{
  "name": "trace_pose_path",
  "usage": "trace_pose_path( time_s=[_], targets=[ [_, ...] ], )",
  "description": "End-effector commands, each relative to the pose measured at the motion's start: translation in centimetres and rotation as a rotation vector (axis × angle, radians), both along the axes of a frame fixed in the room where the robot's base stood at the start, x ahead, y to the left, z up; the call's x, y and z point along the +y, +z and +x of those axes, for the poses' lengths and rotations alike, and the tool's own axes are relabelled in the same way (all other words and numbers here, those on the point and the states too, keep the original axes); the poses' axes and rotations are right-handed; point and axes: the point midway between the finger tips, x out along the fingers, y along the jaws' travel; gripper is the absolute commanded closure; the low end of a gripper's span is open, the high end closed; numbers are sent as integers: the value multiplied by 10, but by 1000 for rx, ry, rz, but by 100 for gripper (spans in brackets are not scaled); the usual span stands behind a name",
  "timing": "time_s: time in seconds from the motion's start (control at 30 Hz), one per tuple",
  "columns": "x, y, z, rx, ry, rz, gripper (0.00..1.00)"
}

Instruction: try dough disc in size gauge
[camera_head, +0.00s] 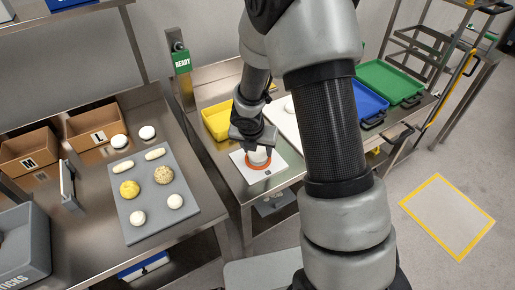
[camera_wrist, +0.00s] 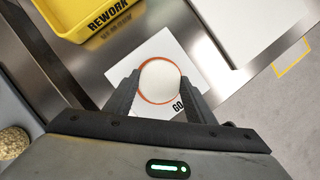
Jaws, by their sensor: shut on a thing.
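The size gauge (camera_head: 240,161) is a white square plate with an orange-red ring, flat on the steel table in the head view. It also shows in the wrist view (camera_wrist: 187,64), marked "GO". My gripper (camera_wrist: 160,86) is shut on a round white dough disc (camera_wrist: 160,78), with one finger on each side. In the head view my gripper (camera_head: 256,146) points down over the gauge, and the dough disc (camera_head: 259,156) is at the ring. The orange rim shows around the disc; I cannot tell whether the disc rests inside the ring or is just above it.
A yellow REWORK bin (camera_head: 215,122) stands behind the gauge. A white board (camera_head: 284,124), a blue tray (camera_head: 369,98) and a green tray (camera_head: 390,80) are to the right, partly behind my arm. A grey tray (camera_head: 125,187) with several dough pieces lies on the left table.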

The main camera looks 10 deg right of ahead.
Motion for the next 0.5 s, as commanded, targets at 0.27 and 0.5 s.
trace_pose_path(
  time_s=[0.27, 0.5],
  targets=[
    [0, 0, 0, -1, 0, 0, 73],
    [0, -4, 0, -1, 1, -1, 73]
  ],
)
